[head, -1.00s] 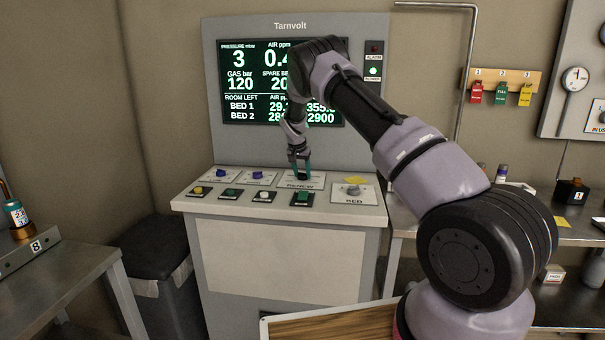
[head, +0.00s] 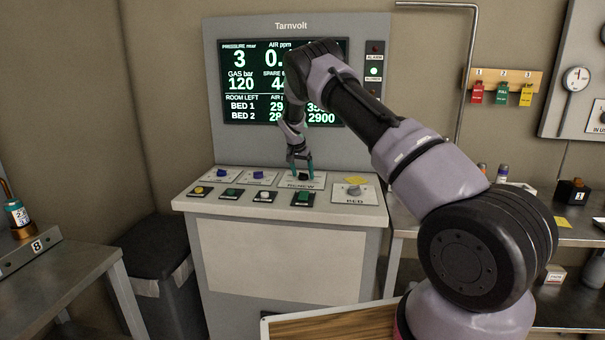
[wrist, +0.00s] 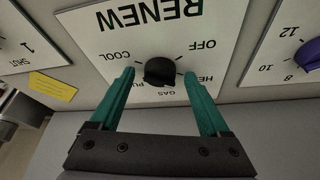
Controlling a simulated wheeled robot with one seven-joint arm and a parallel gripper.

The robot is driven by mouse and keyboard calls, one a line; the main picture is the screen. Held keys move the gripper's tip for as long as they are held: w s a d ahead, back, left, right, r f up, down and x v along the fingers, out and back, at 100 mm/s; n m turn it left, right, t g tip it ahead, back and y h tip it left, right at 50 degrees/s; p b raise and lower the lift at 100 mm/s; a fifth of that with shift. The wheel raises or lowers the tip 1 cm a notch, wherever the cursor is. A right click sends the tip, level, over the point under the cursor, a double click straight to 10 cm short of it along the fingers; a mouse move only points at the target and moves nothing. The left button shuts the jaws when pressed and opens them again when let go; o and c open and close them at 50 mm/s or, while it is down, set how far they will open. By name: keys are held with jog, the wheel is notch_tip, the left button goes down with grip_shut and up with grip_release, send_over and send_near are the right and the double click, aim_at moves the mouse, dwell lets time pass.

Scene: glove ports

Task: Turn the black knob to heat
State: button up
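The black knob (wrist: 160,72) sits on a white plate (wrist: 113,18) marked RENEW, which appears upside down in the wrist view. My gripper (wrist: 160,76) is open, with one teal finger on each side of the knob and a gap on both sides. I cannot tell which label the knob points at. In the head view my gripper (head: 301,168) is low over the sloped console, at the small dark knob (head: 303,177).
A plate with a purple knob (wrist: 308,54) lies to the right in the wrist view. In the head view, a row of buttons (head: 263,196) lies in front, and a grey BED knob (head: 354,190) stands to the right. The display (head: 250,80) is behind, partly covered by my arm.

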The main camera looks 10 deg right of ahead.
jog(key=v, duration=1)
jog(key=shift+s+r, duration=0.2)
jog(key=shift+r, duration=0.15)
jog(key=shift+a, duration=0.15)
jog(key=s+d+r+y, duration=0.1)
jog(key=s+d+r, duration=0.2)
jog(key=s+r, duration=0.4)
jog(key=s+d+r+t+y, duration=0.1)
jog(key=s+d+r, duration=0.1)
jog(key=s+r, duration=0.45)
jog(key=s+d+r+y, duration=0.1)
jog(key=s+d+r, duration=0.2)
jog(key=s+r, duration=0.45)
jog(key=s+r+n+t+y, duration=0.1)
jog(key=s+r+n+t, duration=0.1)
jog(key=s, duration=2.6)
jog(key=shift+s+d+r+t, duration=0.15)
jog(key=shift+s+r+t, duration=0.15)
jog(key=shift+s+r, duration=0.1)
